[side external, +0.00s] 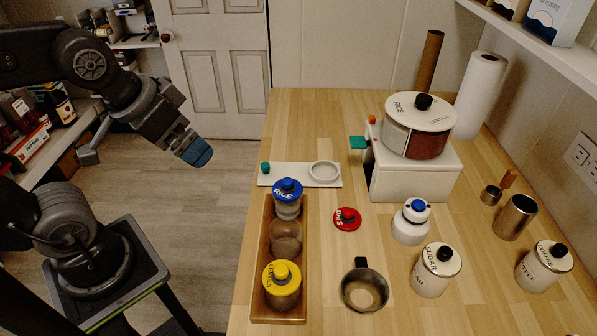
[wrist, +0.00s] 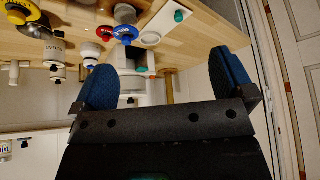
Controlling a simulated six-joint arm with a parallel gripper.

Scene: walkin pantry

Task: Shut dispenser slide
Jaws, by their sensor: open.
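The dispenser (side external: 415,178) is a white box on the wooden counter with a round lidded drum (side external: 432,140) on top. A teal slide handle (side external: 357,142) sticks out from its left side, apart from the box wall. An orange knob (side external: 372,119) sits near it. My gripper (side external: 198,153) hangs in the air left of the counter, well away from the dispenser, with blue fingertips. In the wrist view my gripper (wrist: 165,82) is open and empty, its fingers wide apart. The dispenser (wrist: 131,58) shows small beyond the fingers, with the teal handle (wrist: 142,70) beside it.
A white tray (side external: 333,180) with a ring and a teal knob lies between my gripper and the dispenser. A wooden rack (side external: 256,252) holds jars in front. A red lid (side external: 347,218), a mug (side external: 364,287) and several canisters stand nearby. The counter's back left is clear.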

